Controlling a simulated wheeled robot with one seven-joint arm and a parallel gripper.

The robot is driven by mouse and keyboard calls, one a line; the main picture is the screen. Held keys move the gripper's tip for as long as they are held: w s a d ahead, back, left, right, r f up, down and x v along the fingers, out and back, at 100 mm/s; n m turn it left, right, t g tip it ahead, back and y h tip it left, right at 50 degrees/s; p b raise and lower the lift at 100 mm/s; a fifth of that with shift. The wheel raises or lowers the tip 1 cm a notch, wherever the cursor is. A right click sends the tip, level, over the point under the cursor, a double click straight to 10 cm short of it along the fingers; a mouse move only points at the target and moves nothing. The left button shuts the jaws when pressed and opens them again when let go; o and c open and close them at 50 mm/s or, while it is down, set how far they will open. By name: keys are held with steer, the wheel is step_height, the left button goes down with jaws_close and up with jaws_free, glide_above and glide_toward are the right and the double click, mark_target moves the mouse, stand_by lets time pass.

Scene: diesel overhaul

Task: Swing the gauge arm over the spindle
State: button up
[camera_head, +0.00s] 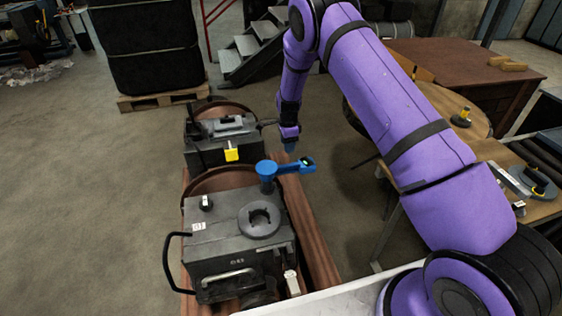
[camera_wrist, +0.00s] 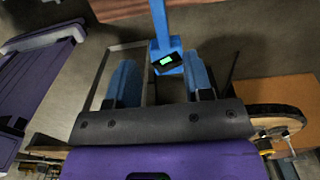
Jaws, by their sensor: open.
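The blue gauge arm (camera_head: 290,167) stands on a blue post at the back right of the near grey machine's top and points right, away from the spindle. Its free end carries a dark gauge with a green display. The spindle, seen as a round grey ring with a dark centre (camera_head: 260,218), is on top of that machine, in front of the post. My gripper (camera_head: 290,149) is just above and behind the arm's free end. In the wrist view its blue fingers (camera_wrist: 160,65) are open, with the gauge head (camera_wrist: 166,62) between them in the picture and gaps on both sides. Contact is not visible.
The near machine (camera_head: 222,245) has a black side handle and a small black knob on top. A second grey machine (camera_head: 215,150) with a yellow tag stands behind it. A wooden bench (camera_head: 520,220) with tools is at right. Open floor lies left.

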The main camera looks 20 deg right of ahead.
mark_target(287, 165)
step_height(287, 165, down, 11)
steer(key=shift+r, duration=0.15)
stand_by(0.4)
steer(key=shift+c, duration=0.2)
jaws_close()
